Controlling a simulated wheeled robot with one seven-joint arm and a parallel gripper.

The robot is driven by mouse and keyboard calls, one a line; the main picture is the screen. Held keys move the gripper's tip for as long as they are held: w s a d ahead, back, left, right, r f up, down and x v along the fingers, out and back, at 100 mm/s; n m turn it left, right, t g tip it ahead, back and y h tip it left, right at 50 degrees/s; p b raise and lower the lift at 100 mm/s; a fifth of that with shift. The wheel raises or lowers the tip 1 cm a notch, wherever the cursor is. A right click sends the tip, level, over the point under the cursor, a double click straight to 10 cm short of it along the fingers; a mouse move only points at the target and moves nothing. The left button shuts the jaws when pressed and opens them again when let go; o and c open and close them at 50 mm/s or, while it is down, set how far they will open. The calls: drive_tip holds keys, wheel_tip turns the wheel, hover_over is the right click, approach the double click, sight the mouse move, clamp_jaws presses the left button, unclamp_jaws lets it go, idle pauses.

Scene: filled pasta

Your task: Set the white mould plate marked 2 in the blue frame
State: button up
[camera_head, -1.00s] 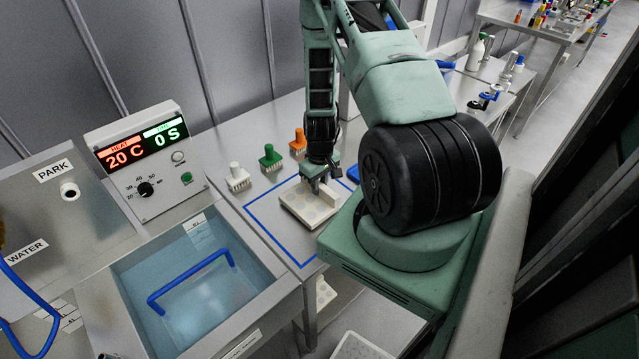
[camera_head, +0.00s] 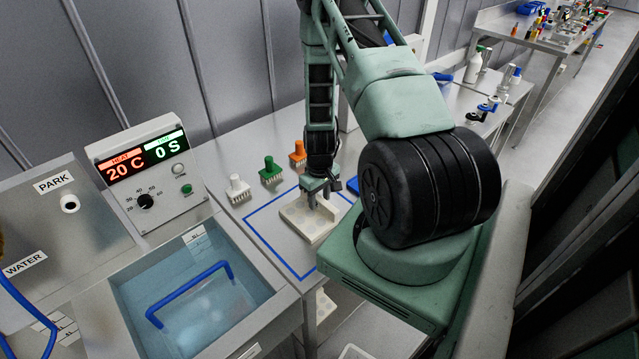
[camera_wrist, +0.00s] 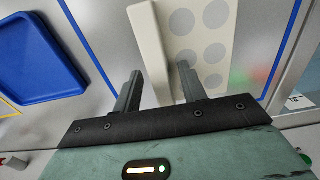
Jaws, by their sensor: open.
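The white mould plate (camera_head: 300,222) lies flat on the steel table, with round grey spots on its face and a raised ridge along one side. It lies within the blue frame (camera_head: 272,242) drawn on the table; in the wrist view the plate (camera_wrist: 205,70) sits between two blue lines of the frame (camera_wrist: 88,45). The mark 2 is not readable. My gripper (camera_head: 320,200) is right at the plate's ridge side. In the wrist view my gripper (camera_wrist: 158,80) is open, its fingers apart on either side of the ridge. The plate's near end is partly hidden.
White (camera_head: 237,188), green (camera_head: 270,170) and orange (camera_head: 298,153) stamp-like tools stand behind the frame. A blue tray (camera_wrist: 40,55) lies beside it. A water bath (camera_head: 190,300) with a blue handle and a control box (camera_head: 145,170) are at left.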

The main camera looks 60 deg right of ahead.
wheel_tip(320, 180, up, 11)
drive_tip(key=b, duration=0.4)
drive_tip(key=w+a+r+n, duration=0.15)
drive_tip(key=a+r, duration=0.25)
drive_tip(key=a, duration=0.5)
drive_tip(key=w+a+r+n+y, duration=0.15)
drive_tip(key=a+r, duration=0.25)
drive_tip(key=a, duration=0.4)
drive_tip(key=w+a+r+n, duration=0.1)
drive_tip(key=a+r+n, duration=0.15)
drive_tip(key=a, duration=0.65)
drive_tip(key=s+a+r+n, duration=0.2)
drive_tip(key=s+a+r, duration=0.2)
drive_tip(key=s+a, duration=0.3)
drive_tip(key=s+a+r+n, duration=0.3)
drive_tip(key=s+a+r, duration=0.1)
drive_tip(key=s+a, duration=0.4)
drive_tip(key=shift+s+a+h, duration=0.2)
drive_tip(key=shift+s+h, duration=0.25)
drive_tip(key=shift+s, duration=0.25)
wheel_tip(320, 180, down, 8)
drive_tip(key=b, duration=0.8)
